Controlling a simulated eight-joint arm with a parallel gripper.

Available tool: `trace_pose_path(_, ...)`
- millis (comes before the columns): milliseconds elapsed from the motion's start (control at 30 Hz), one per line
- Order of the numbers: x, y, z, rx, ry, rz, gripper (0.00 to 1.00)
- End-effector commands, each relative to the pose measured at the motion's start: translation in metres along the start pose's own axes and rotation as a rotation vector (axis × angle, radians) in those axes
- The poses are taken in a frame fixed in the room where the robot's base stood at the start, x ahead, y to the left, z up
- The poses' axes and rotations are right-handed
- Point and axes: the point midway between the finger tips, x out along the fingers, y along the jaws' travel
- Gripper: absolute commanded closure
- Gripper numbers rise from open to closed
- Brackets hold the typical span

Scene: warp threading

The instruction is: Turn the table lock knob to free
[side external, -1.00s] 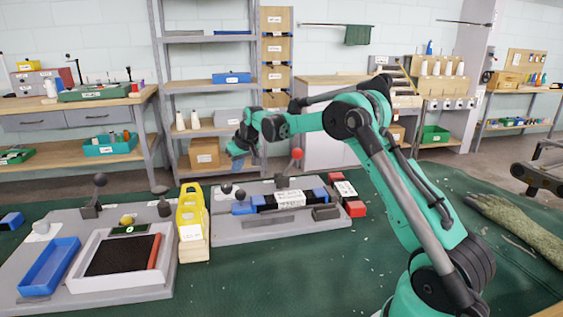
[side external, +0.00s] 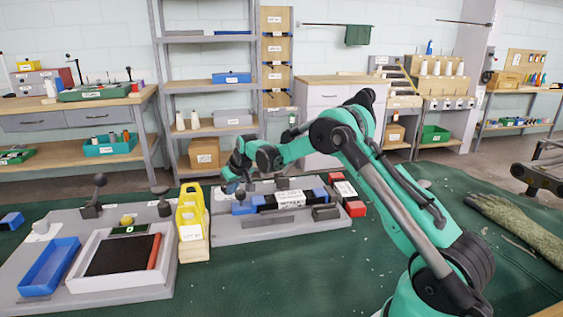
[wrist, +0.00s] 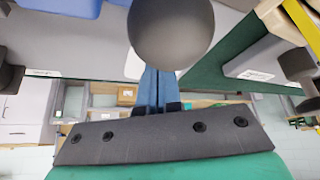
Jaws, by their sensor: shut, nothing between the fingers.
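My gripper (side external: 231,187) is low over the left end of the right grey fixture plate (side external: 270,228), at its small dark knobs. Its blue fingers (wrist: 158,88) are closed together in the wrist view. A large dark round knob (wrist: 172,32) overlaps the fingertips there, so I cannot tell whether they touch it. In the side view, a small dark ball knob (side external: 240,195) shows just beside the fingers. No readable lock or free marking shows, so I cannot tell which knob is the table lock knob.
Blue blocks (side external: 320,195) and red blocks (side external: 355,208) sit on and beside the fixture's right end. A left fixture holds a blue tray (side external: 50,267). Green mat is clear in front.

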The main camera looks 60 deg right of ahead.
Motion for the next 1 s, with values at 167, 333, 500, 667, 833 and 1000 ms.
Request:
trace_pose_path(167,0.0013,0.0,0.0008,0.0,0.0,0.0,1.0)
trace_pose_path(333,0.0011,0.0,0.0006,0.0,0.0,0.0,1.0)
trace_pose_path(500,0.0015,0.0002,-0.0002,0.0,0.0,0.0,1.0)
trace_pose_path(667,0.0023,0.0007,-0.0019,0.0,0.0,0.0,1.0)
trace_pose_path(833,0.0034,0.0012,-0.0037,0.0,0.0,0.0,1.0)
trace_pose_path(1000,0.0039,0.0014,-0.0047,0.0,0.0,0.0,1.0)
